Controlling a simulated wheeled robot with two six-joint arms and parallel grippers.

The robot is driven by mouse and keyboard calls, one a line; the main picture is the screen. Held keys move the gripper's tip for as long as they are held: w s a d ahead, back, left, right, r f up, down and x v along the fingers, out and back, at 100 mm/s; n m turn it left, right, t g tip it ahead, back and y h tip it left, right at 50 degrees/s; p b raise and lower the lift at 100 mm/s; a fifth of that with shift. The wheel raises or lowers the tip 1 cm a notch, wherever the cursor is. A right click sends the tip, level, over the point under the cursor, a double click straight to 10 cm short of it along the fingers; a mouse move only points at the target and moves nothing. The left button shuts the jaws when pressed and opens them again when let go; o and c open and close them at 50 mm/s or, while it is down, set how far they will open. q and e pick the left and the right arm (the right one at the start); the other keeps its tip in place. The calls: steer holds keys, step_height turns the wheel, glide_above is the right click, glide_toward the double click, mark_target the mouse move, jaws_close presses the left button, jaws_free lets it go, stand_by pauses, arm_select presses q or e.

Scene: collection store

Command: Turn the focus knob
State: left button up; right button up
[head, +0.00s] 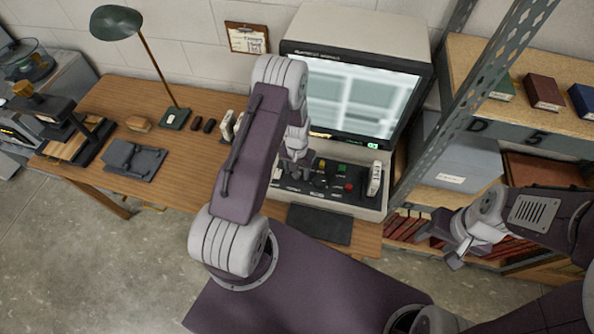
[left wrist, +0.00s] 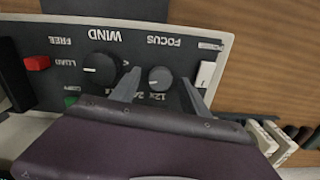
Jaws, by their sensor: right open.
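The focus knob (left wrist: 159,77) is a small grey dial under the FOCUS label on the dark control panel (left wrist: 140,52), which appears upside down in the left wrist view. My left gripper (left wrist: 160,76) is open, with one finger on each side of the knob and a gap showing on both sides. I cannot tell whether the fingertips are down level with it. In the head view my left gripper (head: 290,170) is over the left part of the panel, and my arm hides the knob there. My right gripper (head: 444,250) is open and empty, off to the right of the desk.
The larger WIND knob (left wrist: 98,70) and a red button (left wrist: 37,63) are beside the focus knob. A white switch (left wrist: 206,74) is on its other side. The reader screen (head: 360,98) stands behind the panel. A metal shelf post (head: 462,100) rises at the right.

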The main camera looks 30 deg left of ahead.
mark_target(297, 173)
arm_select(q)
step_height(297, 173, up, 8)
steer(key=shift+r+b, duration=0.15)
steer(key=shift+b, duration=0.75)
steer(key=shift+r, duration=0.4)
